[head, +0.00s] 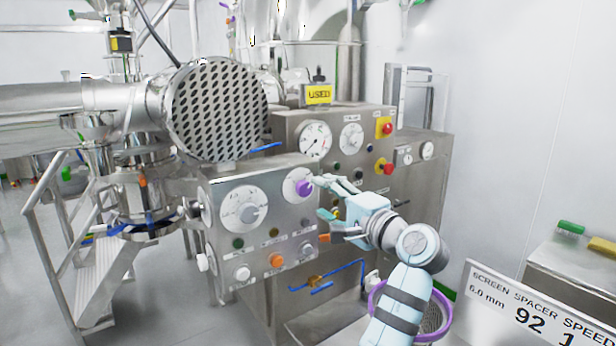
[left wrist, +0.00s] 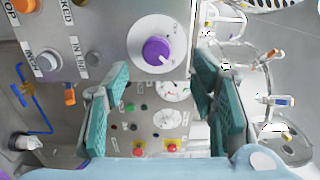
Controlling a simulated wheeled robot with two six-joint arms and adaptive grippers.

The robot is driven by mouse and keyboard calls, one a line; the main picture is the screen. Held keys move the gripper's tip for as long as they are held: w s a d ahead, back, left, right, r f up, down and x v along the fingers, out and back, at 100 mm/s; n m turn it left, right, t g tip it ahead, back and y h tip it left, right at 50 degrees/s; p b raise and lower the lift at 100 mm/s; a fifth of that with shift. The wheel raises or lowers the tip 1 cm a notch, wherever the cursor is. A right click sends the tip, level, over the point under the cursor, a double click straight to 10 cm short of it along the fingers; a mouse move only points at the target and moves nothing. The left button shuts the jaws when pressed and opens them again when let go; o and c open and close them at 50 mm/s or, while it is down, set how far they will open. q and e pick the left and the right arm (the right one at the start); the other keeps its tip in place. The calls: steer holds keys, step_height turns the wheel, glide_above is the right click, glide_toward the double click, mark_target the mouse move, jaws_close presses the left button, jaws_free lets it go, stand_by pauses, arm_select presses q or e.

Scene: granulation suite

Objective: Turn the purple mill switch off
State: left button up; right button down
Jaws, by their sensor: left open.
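The purple mill switch (head: 304,187) is a round knob on a white dial, at the upper right of the steel control panel's face (head: 225,188). It also shows in the left wrist view (left wrist: 157,50), with a white pointer mark toward the dial's lower right there. My left gripper (head: 322,205) is open and empty, just right of the knob in the head view. In the left wrist view its teal finger pads (left wrist: 160,88) stand wide apart, with the knob above and between them. The knob appears clear of both pads. My right gripper is not in view.
A large grey dial (head: 250,213), several buttons and an orange knob (head: 277,260) share the panel. A second cabinet with gauges and red buttons (head: 388,168) stands behind my gripper. A purple-rimmed basket (head: 447,313) is below my arm. A perforated steel disc (head: 217,108) overhangs the panel's left.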

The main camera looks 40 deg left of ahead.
mark_target(306, 190)
arm_select(q)
steer(key=x, duration=0.7)
steer(key=shift+f+b, duration=0.25)
steer(key=shift+b, duration=0.05)
steer(key=shift+d, duration=0.1)
steer(key=shift+c, duration=0.9)
steer(key=c, duration=1)
